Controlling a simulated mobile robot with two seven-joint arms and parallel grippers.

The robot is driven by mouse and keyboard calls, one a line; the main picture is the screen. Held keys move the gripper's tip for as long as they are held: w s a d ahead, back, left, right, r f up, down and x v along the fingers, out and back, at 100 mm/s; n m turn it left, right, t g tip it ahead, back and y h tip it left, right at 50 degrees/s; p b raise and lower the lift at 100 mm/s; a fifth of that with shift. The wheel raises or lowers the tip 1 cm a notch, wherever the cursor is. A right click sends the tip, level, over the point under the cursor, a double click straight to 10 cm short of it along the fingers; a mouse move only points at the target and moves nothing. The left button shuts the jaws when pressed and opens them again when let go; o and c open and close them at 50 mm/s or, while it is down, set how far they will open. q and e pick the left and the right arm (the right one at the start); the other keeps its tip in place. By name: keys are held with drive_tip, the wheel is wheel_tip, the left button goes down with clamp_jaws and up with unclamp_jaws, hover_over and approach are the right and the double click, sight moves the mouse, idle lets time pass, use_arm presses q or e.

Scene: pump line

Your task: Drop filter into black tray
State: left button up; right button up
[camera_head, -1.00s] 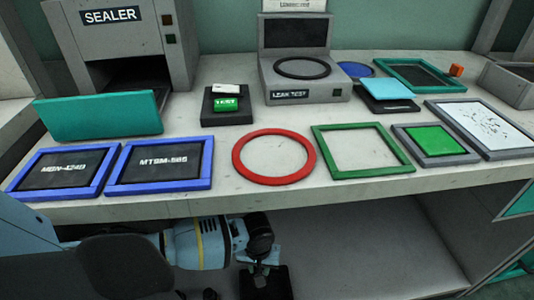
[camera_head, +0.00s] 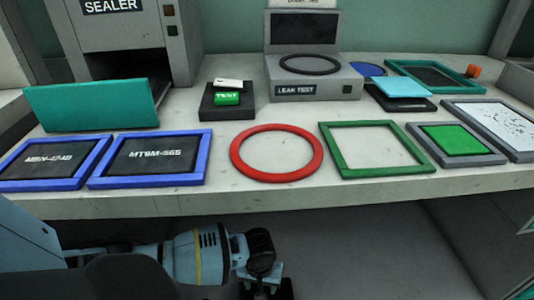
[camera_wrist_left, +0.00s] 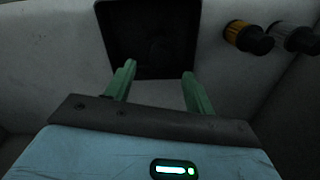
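The black tray (camera_wrist_left: 150,40), square with a raised rim, lies beyond my left fingertips in the left wrist view. My left gripper (camera_wrist_left: 159,71) has its two green fingers wide apart with nothing between them. An orange filter (camera_wrist_left: 239,32) with a black cap lies right of the tray, outside it. A grey one (camera_wrist_left: 283,34) with a black cap is beside it. In the head view my left arm reaches below the bench front, and its wrist (camera_head: 262,252) hides most of the hand. My right gripper is in neither view.
The bench (camera_head: 330,195) overhangs my left arm. On it are a red ring (camera_head: 238,155), a green frame (camera_head: 378,172), two blue-framed panels, a leak test unit (camera_head: 310,88) and a teal panel (camera_head: 90,105) before the sealer. Pale surface surrounds the tray.

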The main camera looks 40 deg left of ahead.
use_arm(q)
wheel_tip(320, 180, up, 8)
drive_tip(key=p, duration=0.4)
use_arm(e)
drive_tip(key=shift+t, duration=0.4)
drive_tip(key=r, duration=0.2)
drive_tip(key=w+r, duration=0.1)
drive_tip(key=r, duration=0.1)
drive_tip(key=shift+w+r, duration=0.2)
use_arm(q)
drive_tip(key=shift+f, duration=0.1)
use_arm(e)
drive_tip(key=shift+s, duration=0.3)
use_arm(q)
drive_tip(key=shift+w+d, duration=0.1)
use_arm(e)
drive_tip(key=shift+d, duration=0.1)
